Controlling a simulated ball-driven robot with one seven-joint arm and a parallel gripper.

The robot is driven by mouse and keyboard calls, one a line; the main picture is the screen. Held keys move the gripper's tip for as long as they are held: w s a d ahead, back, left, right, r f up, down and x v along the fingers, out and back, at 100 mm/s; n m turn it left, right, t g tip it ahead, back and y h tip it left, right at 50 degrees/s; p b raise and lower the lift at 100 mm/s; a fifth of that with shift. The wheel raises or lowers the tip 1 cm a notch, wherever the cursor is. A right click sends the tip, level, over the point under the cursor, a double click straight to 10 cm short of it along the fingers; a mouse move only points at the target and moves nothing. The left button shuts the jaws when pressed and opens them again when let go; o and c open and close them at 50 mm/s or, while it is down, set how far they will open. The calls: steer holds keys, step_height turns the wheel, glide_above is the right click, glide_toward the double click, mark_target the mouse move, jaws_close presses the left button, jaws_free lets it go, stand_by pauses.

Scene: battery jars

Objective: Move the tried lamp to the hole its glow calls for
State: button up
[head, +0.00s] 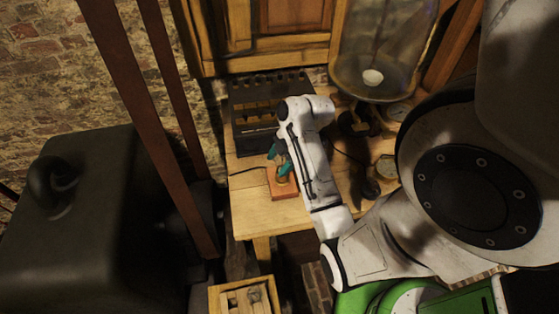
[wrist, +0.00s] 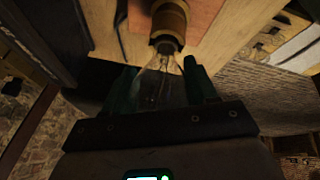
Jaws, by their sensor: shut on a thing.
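My gripper (head: 280,168) is over a small orange-brown board (head: 284,187) near the left end of the table. In the wrist view my gripper (wrist: 160,70) is shut on a clear glass lamp (wrist: 160,85), with one green finger on each side of the bulb. The lamp's neck meets a brass socket (wrist: 170,20) on the board (wrist: 195,15). I cannot tell whether the lamp is seated or just clear of the socket. No clear glow shows in the glass. A dark rack (head: 240,118) with a notched top stands behind the board; its holes are too small to make out.
A large glass jar (head: 375,60) stands at the table's back right, with small dark and round items (head: 386,166) in front of it. A wooden tray (head: 222,300) with compartments is below the table's front edge. Bare tabletop (head: 252,212) lies left of the board.

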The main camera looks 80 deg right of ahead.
steer(key=shift+r, duration=0.55)
steer(key=shift+r, duration=0.35)
steer(key=shift+r, duration=0.3)
stand_by(0.3)
